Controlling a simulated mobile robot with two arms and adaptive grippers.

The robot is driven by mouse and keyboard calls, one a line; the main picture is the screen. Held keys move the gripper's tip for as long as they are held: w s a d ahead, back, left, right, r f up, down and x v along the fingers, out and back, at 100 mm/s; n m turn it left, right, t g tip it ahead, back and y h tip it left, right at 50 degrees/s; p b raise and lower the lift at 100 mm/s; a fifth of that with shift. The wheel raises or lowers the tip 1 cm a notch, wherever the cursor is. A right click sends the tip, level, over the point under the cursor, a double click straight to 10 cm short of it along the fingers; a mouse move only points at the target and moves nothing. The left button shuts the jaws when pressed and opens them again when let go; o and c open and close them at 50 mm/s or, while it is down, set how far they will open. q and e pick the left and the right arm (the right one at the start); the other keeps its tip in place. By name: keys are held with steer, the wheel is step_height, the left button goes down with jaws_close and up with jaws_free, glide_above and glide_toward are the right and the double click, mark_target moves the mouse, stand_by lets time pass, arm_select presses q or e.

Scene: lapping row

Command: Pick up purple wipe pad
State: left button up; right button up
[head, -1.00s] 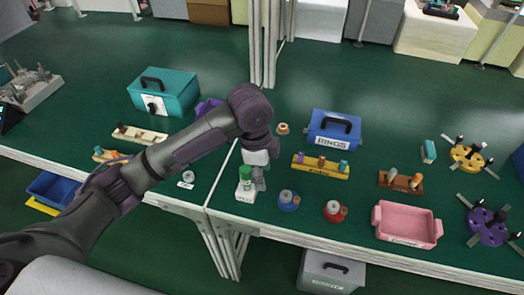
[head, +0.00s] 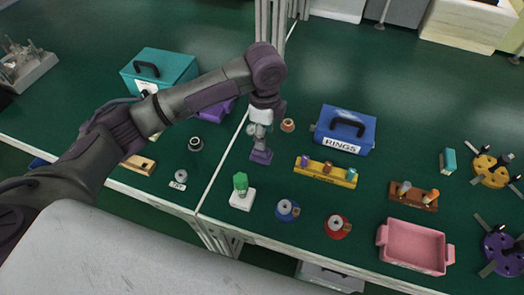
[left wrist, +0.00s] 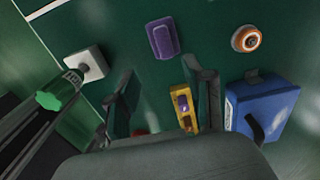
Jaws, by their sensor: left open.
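The purple wipe pad (head: 261,157) lies flat on the green bench top, just right of the pale seam. In the left wrist view the pad (left wrist: 162,38) is a rounded purple block ahead of the fingertips. My left gripper (head: 260,128) points down close to the pad, seeming just above and behind it in the head view. Its two fingers (left wrist: 162,92) are apart with nothing held between them. The pad is not between the fingers in the wrist view. My right gripper is not in view.
A green-topped brush on a white base (head: 242,192) stands in front of the pad. A yellow rack (head: 325,174) and blue RINGS box (head: 345,130) stand to the right. An orange ring (head: 288,125) lies behind. A pink tray (head: 413,246) is at front right.

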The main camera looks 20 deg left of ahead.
mark_target(261, 153)
arm_select(q)
step_height(261, 153, down, 3)
steer(key=shift+r, duration=0.15)
steer(key=shift+w+f, duration=0.2)
steer(key=shift+f, duration=0.35)
steer(key=f, duration=0.3)
steer(key=a+f, duration=0.1)
steer(key=shift+w+f, duration=0.35)
steer(key=shift+c, duration=0.7)
jaws_close()
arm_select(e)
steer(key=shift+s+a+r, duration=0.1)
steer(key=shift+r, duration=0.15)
